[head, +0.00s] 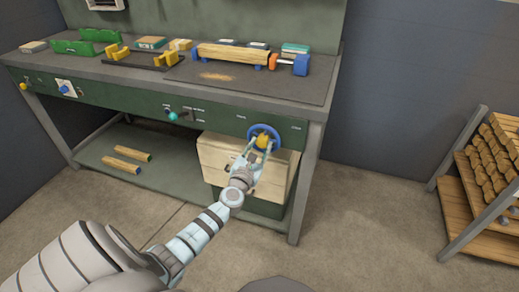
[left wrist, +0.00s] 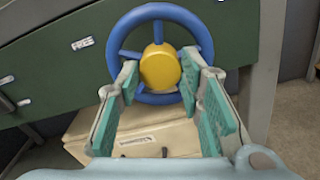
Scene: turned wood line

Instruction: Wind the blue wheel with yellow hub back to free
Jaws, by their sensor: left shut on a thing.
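The blue wheel (head: 276,130) with its yellow hub (head: 263,141) is on the green front panel of the workbench, near its right end. In the left wrist view the blue wheel (left wrist: 204,38) and yellow hub (left wrist: 160,68) fill the upper middle. My left gripper (head: 260,151) reaches up to the wheel from below. In the left wrist view its teal-padded fingers (left wrist: 160,88) stand on either side of the hub, shut on the wheel. The exact contact is partly hidden. A small label reading "FREE" (left wrist: 83,43) is left of the wheel. My right gripper is out of view.
A pale wooden box (head: 220,155) stands below the wheel, close under my gripper. A teal knob (head: 173,115) sits farther left on the panel. The bench leg (head: 307,180) is close on the right. A rack of wooden pieces (head: 495,150) stands at far right, with free floor between.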

